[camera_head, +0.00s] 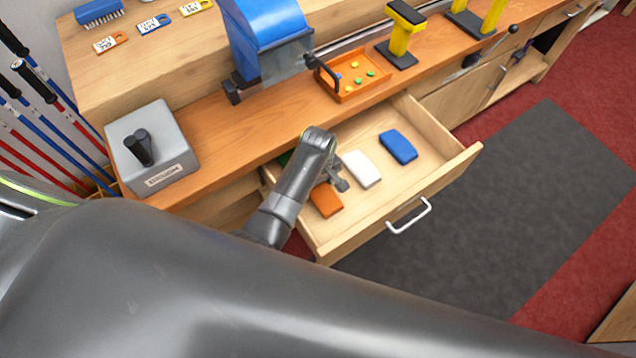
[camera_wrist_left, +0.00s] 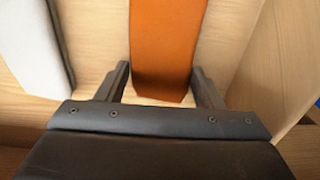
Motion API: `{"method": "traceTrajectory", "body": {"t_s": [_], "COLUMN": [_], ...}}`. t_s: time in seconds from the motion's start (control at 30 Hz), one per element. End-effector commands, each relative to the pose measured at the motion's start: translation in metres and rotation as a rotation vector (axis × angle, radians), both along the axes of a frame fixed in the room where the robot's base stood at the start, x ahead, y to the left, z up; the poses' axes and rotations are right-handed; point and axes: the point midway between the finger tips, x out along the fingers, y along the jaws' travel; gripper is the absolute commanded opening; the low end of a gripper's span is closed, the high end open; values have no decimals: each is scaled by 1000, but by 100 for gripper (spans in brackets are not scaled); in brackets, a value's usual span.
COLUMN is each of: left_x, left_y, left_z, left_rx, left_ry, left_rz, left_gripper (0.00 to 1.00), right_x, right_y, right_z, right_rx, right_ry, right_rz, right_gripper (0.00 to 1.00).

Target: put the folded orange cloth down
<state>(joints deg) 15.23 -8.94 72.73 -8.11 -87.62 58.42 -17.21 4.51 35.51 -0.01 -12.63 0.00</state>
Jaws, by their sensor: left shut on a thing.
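The folded orange cloth (camera_head: 325,200) is in the open drawer, at its left front part in the head view. My left gripper (camera_head: 340,184) reaches down into the drawer at the cloth, and my forearm hides part of that area. In the left wrist view the orange cloth (camera_wrist_left: 166,45) stands between the two fingers of my left gripper (camera_wrist_left: 164,88), which is shut on it. I cannot tell whether the cloth touches the drawer floor. My right gripper is not in view.
The drawer (camera_head: 440,178) also holds a white folded cloth (camera_head: 361,169), a blue one (camera_head: 398,146) and a green thing (camera_head: 284,158) mostly hidden by my arm. An orange tray (camera_head: 352,82) and a grey box (camera_head: 160,160) stand on the bench. Bare drawer floor shows right of the white cloth.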

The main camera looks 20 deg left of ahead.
Motion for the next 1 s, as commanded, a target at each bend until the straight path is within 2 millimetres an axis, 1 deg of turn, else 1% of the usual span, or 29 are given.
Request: {"method": "traceTrajectory", "body": {"t_s": [0.03, 0.07, 0.2, 0.47, 0.57, 0.67, 0.77, 1.0], "left_x": [0, 0, 0, 0, 0, 1, 1, 1], "left_y": [0, 0, 0, 0, 0, 0, 0, 0], "left_z": [-2, -2, -1, -1, 4, 15, 33, 84], "left_rx": [1, 0, 0, 0, 0, 0, 0, -1], "left_ry": [1, 0, 0, 0, 0, -2, -4, -4], "left_rz": [0, 0, 0, 0, 0, 0, 0, 0], "left_gripper": [39, 65, 83, 83, 83, 83, 83, 83], "right_x": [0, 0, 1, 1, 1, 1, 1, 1], "right_y": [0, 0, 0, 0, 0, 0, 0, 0], "right_z": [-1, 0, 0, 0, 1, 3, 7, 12], "right_rx": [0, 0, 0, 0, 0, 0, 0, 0], "right_ry": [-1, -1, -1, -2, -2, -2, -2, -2], "right_rz": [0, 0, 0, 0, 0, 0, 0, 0], "right_gripper": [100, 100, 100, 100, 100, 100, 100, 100]}}
